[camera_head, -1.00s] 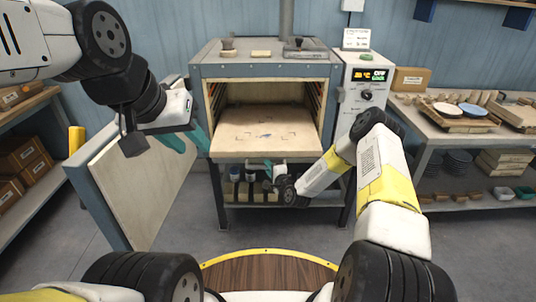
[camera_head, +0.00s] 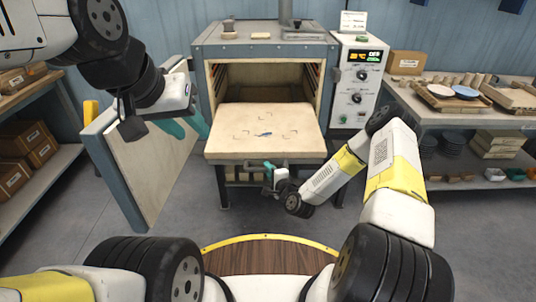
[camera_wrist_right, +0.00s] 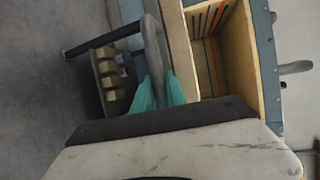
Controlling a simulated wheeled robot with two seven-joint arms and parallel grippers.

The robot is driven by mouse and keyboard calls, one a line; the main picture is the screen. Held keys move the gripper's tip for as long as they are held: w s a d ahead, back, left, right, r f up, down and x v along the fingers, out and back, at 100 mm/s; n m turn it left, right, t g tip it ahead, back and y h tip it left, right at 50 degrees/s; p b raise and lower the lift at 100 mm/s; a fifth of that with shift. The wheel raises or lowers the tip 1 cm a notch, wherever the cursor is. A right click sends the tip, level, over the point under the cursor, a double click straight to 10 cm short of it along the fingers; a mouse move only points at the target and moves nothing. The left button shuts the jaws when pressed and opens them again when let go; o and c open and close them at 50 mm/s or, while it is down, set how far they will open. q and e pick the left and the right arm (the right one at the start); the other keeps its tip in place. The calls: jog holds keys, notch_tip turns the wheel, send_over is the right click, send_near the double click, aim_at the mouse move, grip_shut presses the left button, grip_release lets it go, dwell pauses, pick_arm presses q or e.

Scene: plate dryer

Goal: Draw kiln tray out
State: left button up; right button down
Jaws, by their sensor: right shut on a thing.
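The kiln tray (camera_head: 232,142), a pale flat slab with corner marks and a small blue mark, sticks out level from the mouth of the kiln (camera_head: 207,95). My right gripper (camera_head: 270,172) is below the tray's front edge. In the right wrist view its teal fingers (camera_wrist_right: 157,92) are shut on the grey tray handle (camera_wrist_right: 153,45). The tray's front edge (camera_wrist_right: 179,45) shows just beside the handle. My left gripper (camera_head: 187,124) is open and empty at the left, close to the open kiln door (camera_head: 150,165); whether it touches the door is unclear.
The control box (camera_head: 357,85) stands right of the kiln. A workbench with bowls (camera_head: 467,92) and boards is at the right. A shelf with boxes (camera_head: 28,145) is at the left. Bare floor lies between the kiln and my round wooden-topped base.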

jog(key=c, duration=1.4)
grip_release()
jog(key=shift+o, duration=0.2)
jog(key=v, duration=0.7)
jog(key=shift+s+d, duration=0.15)
jog(key=shift+s, duration=0.25)
